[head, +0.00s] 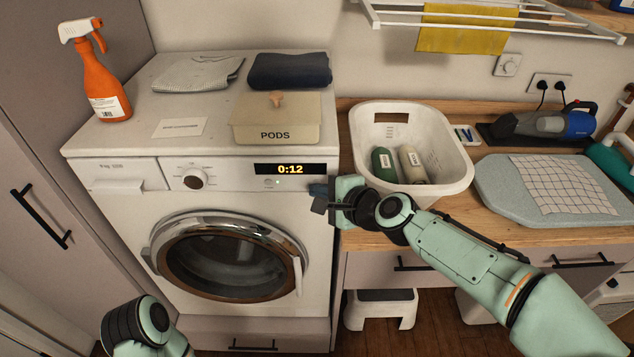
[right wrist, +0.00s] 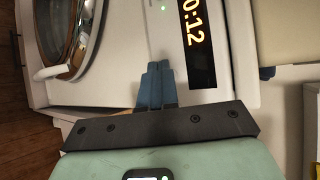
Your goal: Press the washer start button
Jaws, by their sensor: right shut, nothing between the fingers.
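The white washer (head: 110,215) stands at the left, its round door shut. Its panel has a dial (head: 192,178), a lit display (head: 258,169) reading 0:12, and a small round button (head: 268,184) below the display beside a tiny green light. My right gripper (head: 317,190) is shut and empty, its fingertips right of the button and apart from it. In the right wrist view the blue fingertips (right wrist: 157,68) point toward the panel, left of the display (right wrist: 197,40); the green light shows at the top. Of my left arm only a link shows; its gripper is out of view.
On the washer top are an orange spray bottle (head: 99,75), folded cloths (head: 290,71), a card (head: 180,128) and a PODS box (head: 275,120). A white basket (head: 440,128) with two bottles stands on the wooden counter, behind my right wrist. A white stool (head: 380,310) is below.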

